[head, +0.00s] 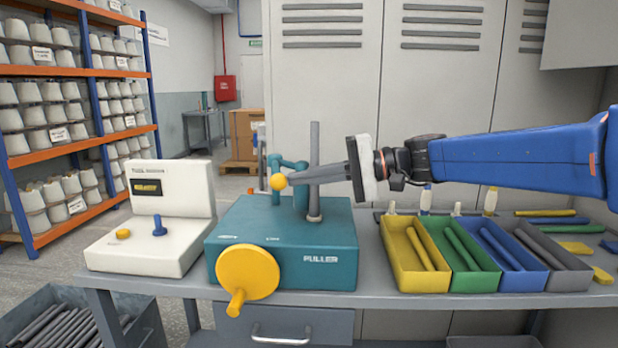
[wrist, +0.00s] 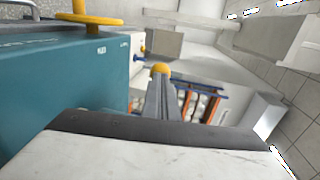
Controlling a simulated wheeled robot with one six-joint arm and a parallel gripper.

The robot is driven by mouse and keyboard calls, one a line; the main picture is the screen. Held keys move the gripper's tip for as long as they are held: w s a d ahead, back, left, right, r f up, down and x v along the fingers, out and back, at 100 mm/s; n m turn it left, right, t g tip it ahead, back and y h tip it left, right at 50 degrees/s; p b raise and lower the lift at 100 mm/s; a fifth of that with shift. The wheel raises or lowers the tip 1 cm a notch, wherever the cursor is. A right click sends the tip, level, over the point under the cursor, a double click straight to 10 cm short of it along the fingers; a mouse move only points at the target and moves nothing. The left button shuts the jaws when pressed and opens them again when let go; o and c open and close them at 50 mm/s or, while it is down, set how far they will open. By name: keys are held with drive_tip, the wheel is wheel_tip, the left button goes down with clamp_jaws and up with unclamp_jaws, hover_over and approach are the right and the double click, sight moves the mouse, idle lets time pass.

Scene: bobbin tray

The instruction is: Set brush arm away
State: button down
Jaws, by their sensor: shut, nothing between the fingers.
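The teal puller machine (head: 285,228) stands on the bench. On its top is a bent teal arm (head: 291,163), which I take to be the brush arm, with a yellow ball knob (head: 278,182) at its near end. My gripper (head: 291,178) reaches in from the right, its grey fingers shut and empty. The fingertips are at the knob's right side; I cannot tell whether they touch it. In the wrist view the knob (wrist: 160,69) shows just beyond the fingertips (wrist: 160,80). The machine's side (wrist: 75,80) fills the left of that view.
A grey upright post (head: 314,140) stands behind my fingers. A yellow crank wheel (head: 247,272) is on the machine's front. A white control box (head: 150,225) stands left. Yellow (head: 397,268), green, blue and grey trays holding bobbin tubes lie right, with small bottles behind.

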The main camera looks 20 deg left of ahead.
drive_tip(key=shift+s+a, duration=0.1)
drive_tip(key=shift+s+a+m+t, duration=0.6)
drive_tip(key=shift+s+a+t, duration=0.1)
drive_tip(key=shift+t, duration=0.1)
drive_tip(key=s+a+m+t, duration=0.1)
drive_tip(key=s+a+t, duration=0.1)
drive_tip(key=a, duration=0.6)
drive_tip(key=shift+s+a+m+t, duration=0.3)
drive_tip(key=shift+s+a+m, duration=0.1)
drive_tip(key=shift+s, duration=0.2)
drive_tip(key=shift+a+r, duration=0.15)
drive_tip(key=shift+r, duration=0.1)
